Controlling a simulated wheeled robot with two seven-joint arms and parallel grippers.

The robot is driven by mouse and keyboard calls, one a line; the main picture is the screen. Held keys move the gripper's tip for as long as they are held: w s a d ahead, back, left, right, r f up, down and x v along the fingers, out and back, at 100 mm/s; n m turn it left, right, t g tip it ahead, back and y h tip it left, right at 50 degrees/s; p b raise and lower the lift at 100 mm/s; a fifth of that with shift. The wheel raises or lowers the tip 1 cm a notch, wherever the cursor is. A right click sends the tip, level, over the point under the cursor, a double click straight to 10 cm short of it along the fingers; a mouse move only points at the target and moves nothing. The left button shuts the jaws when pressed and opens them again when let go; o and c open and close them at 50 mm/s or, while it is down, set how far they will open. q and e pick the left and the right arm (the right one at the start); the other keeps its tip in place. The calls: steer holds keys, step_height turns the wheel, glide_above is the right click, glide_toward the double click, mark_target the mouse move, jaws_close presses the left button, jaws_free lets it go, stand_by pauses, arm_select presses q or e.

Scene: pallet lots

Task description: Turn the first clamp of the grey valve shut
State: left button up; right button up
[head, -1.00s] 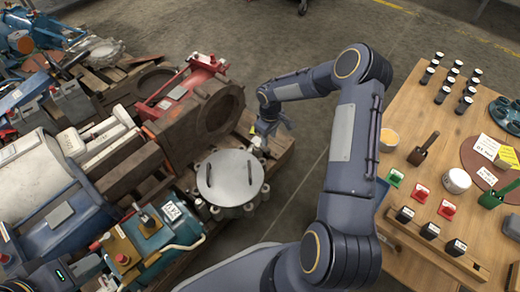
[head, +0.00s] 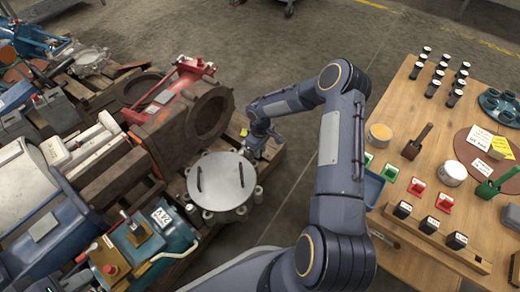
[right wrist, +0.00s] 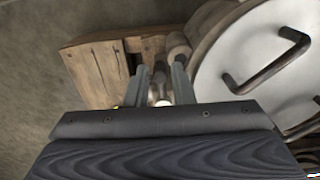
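The grey valve (head: 220,178) is a round pale flange with two dark bar handles and several small clamps around its rim. It lies on the pallet in the middle of the head view and fills the right of the right wrist view (right wrist: 245,50). My right gripper (head: 257,153) is at its upper right rim. In the right wrist view its two fingers (right wrist: 161,72) stand apart, with a pale clamp post (right wrist: 160,92) between them. I cannot tell whether they touch it. A clamp (head: 258,194) shows at the right rim. My left gripper is not in view.
A rusty flanged housing (head: 203,118) stands close behind the valve. A teal unit (head: 165,235) sits close in front at left. The wooden pallet edge shows (right wrist: 98,75). A wooden table (head: 405,110) with small goods is at right, with bare floor between.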

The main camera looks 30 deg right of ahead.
jaws_close()
steer(key=shift+a, duration=0.1)
steer(key=a+m, duration=0.1)
steer(key=m, duration=0.2)
steer(key=a+m, duration=0.1)
steer(key=m, duration=0.2)
steer(key=a+m+b, duration=0.1)
steer(key=a+m, duration=0.1)
steer(key=m, duration=0.1)
steer(key=shift+a, duration=0.1)
steer(key=a+m, duration=0.1)
steer(key=m, duration=0.1)
steer(key=w+a+m, duration=0.1)
steer(key=m, duration=0.1)
steer(key=shift+w+m, duration=0.15)
steer(key=shift+m, duration=0.15)
steer(key=shift+w+a+m+p, duration=0.25)
steer(key=shift+w+m, duration=0.2)
steer(key=shift+m, duration=0.65)
steer(key=shift+w+a+m+p, duration=0.1)
steer(key=shift+w+a+m, duration=0.25)
steer(key=shift+m, duration=0.75)
steer(key=shift+w+d, duration=0.1)
steer(key=shift+w, duration=0.05)
